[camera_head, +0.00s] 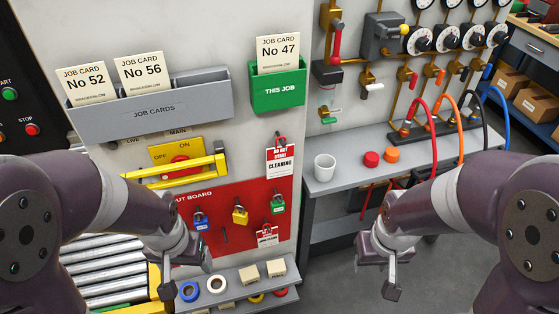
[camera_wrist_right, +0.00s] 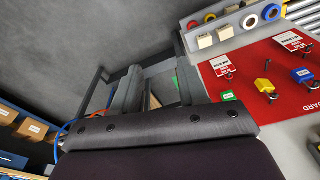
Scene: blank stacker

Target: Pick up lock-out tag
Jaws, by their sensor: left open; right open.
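A red-and-white tag (camera_head: 280,160) reading "DO NOT START CLEARING" hangs at the right edge of the panel. A second red-and-white tag (camera_head: 267,235) hangs low on the red lock-out board (camera_head: 238,205); it also shows in the right wrist view (camera_wrist_right: 222,67). Another tag (camera_wrist_right: 292,42) shows there, probably hidden behind my left arm in the head view. My left gripper (camera_head: 188,262) is in front of the board's lower left, empty. My right gripper (camera_head: 384,278) is open and empty, right of the board, apart from the tags; its fingers show in the wrist view (camera_wrist_right: 158,88).
Blue (camera_head: 200,222), yellow (camera_head: 240,215) and green (camera_head: 278,205) padlocks hang on the board. A shelf (camera_head: 240,297) with tape rolls and blocks juts out below. A grey bench (camera_head: 350,178) with a white cup (camera_head: 325,167) stands right. Open floor lies below the bench.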

